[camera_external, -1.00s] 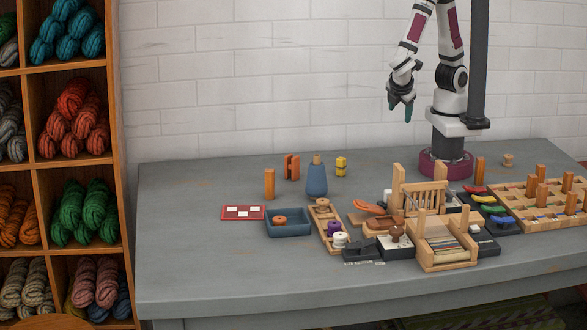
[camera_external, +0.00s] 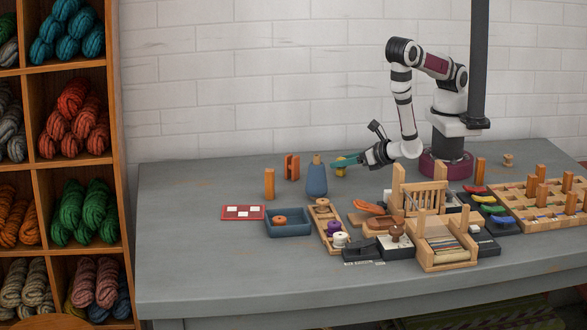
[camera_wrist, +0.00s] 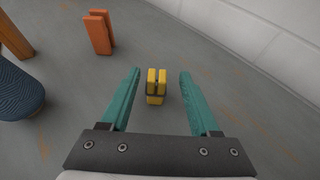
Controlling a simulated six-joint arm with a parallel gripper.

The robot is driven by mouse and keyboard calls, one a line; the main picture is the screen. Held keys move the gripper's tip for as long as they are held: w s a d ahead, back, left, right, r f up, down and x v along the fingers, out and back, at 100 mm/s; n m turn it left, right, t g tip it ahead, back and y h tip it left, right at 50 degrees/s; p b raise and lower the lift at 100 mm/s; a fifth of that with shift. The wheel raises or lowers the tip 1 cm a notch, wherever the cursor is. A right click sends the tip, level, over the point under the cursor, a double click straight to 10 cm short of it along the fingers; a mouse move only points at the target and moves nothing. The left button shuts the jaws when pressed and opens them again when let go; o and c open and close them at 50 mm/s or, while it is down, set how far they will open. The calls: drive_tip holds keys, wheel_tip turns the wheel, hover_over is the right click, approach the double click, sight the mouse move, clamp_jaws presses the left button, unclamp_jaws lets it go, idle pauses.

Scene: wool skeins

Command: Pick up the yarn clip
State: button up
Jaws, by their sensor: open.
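The yarn clip (camera_wrist: 151,88) looks like a small yellow block of two upright bars with a dark band around them. It stands upright on the grey table. In the wrist view it lies between the two teal fingers of my gripper (camera_wrist: 160,72), with a clear gap on both sides. In the external view my gripper (camera_external: 347,161) is low over the table and points left, and its fingers partly cover the yellow yarn clip (camera_external: 340,172). My gripper is open and empty.
A blue cone-shaped bottle (camera_external: 317,181) stands left of the clip. An orange two-slab piece (camera_external: 291,167) and an orange block (camera_external: 269,183) stand farther left. A wooden loom frame (camera_external: 446,248) and several trays fill the front right. The left of the table is free.

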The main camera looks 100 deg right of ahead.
sight(332, 173)
drive_tip(key=x, duration=0.4)
drive_tip(key=shift+w+a+f, duration=0.1)
drive_tip(key=shift+w+f, duration=0.05)
drive_tip(key=shift+w, duration=0.05)
clamp_jaws()
